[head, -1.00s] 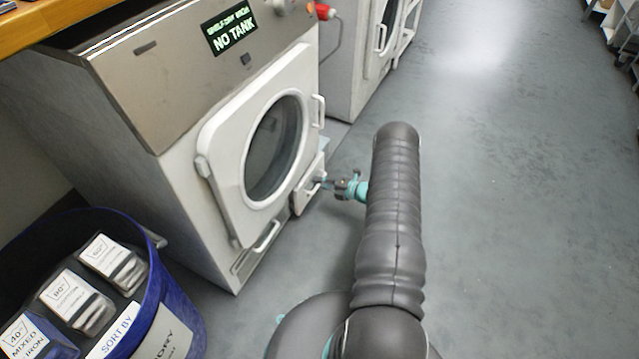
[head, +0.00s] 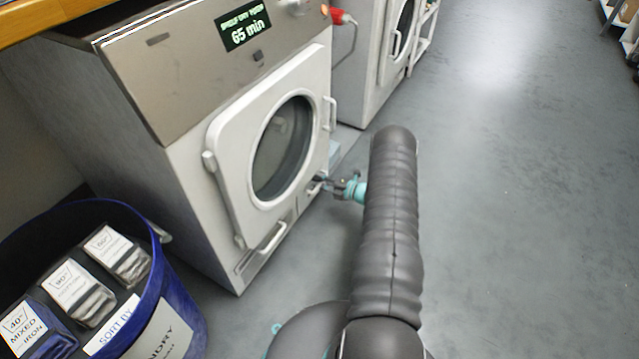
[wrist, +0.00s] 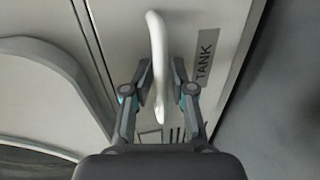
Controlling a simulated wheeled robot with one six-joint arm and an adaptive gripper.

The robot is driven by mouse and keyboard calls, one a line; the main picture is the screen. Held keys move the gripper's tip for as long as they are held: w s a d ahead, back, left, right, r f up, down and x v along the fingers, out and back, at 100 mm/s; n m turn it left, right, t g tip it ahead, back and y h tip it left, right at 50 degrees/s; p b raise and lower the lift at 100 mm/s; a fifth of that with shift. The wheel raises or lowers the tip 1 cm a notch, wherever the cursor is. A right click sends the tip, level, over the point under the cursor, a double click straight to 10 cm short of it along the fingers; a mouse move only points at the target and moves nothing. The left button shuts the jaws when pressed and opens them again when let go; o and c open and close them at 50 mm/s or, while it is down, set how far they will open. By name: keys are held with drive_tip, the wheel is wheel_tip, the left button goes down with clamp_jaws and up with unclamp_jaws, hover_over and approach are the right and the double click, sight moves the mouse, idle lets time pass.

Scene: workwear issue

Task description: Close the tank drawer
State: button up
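The tank drawer (head: 309,197) is at the lower right of the dryer's front (head: 190,190), and its front sits flush with the machine. The dryer display (head: 244,31) reads 65 min. In the wrist view the drawer front (wrist: 118,28) carries a TANK label (wrist: 205,58) and a white bar handle (wrist: 159,60). My gripper (wrist: 161,72) has one finger on each side of this handle, spread apart, with small gaps showing. In the head view my gripper (head: 321,182) is at the drawer front, partly hard to make out.
The dryer's round door (head: 283,148) is shut above. Another pull handle (head: 265,240) is lower left. A blue laundry bin (head: 175,305) with labelled compartments stands at the bottom left. A second machine (head: 358,75) stands behind. The grey floor to the right is clear.

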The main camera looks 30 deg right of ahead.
drive_tip(key=shift+s, duration=0.1)
drive_tip(key=v, duration=1.2)
drive_tip(key=shift+f, duration=0.1)
